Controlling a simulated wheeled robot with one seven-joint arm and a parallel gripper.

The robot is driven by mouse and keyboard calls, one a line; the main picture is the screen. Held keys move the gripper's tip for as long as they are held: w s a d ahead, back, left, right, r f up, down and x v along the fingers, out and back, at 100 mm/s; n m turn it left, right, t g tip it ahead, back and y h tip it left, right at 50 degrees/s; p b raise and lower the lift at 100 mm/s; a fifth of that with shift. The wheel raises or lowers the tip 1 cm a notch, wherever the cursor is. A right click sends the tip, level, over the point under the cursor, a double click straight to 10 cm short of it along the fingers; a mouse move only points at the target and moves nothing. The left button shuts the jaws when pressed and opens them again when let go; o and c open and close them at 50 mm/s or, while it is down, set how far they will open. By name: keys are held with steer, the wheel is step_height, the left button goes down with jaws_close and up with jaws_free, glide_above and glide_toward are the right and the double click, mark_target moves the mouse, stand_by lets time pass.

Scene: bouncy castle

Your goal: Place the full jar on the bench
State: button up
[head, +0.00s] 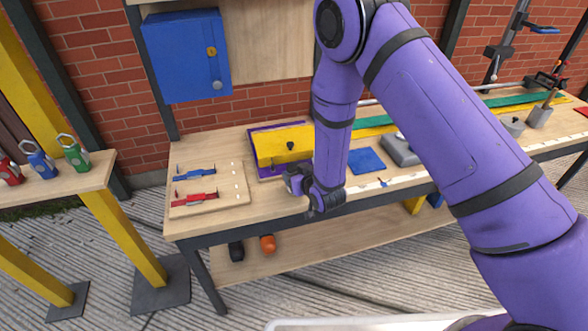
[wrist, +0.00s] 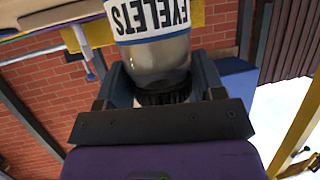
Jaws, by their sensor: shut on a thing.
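In the wrist view my gripper (wrist: 160,84) is shut on a jar (wrist: 160,58), with a finger on each side near its dark ribbed lid. The jar looks greyish and has a white label with a blue edge that reads EYELETS. Its far end is cut off by the top of the picture. In the head view my gripper (head: 318,198) is at the front part of the wooden bench (head: 218,146). The jar cannot be made out there, and I cannot tell whether it touches the bench.
A board with blue and red calipers (head: 195,198) lies at the bench's left end. A yellow and purple box (head: 281,146) stands behind my gripper. A blue square (head: 366,160) and a grey block (head: 400,150) lie right of it. A shelf with coloured padlock-like items (head: 75,153) is far left.

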steer(key=shift+s+f, duration=0.1)
steer(key=shift+f, duration=0.1)
steer(key=shift+f, duration=0.1)
steer(key=o, duration=1.1)
steer(key=shift+c, duration=0.2)
steer(key=v, duration=1.2)
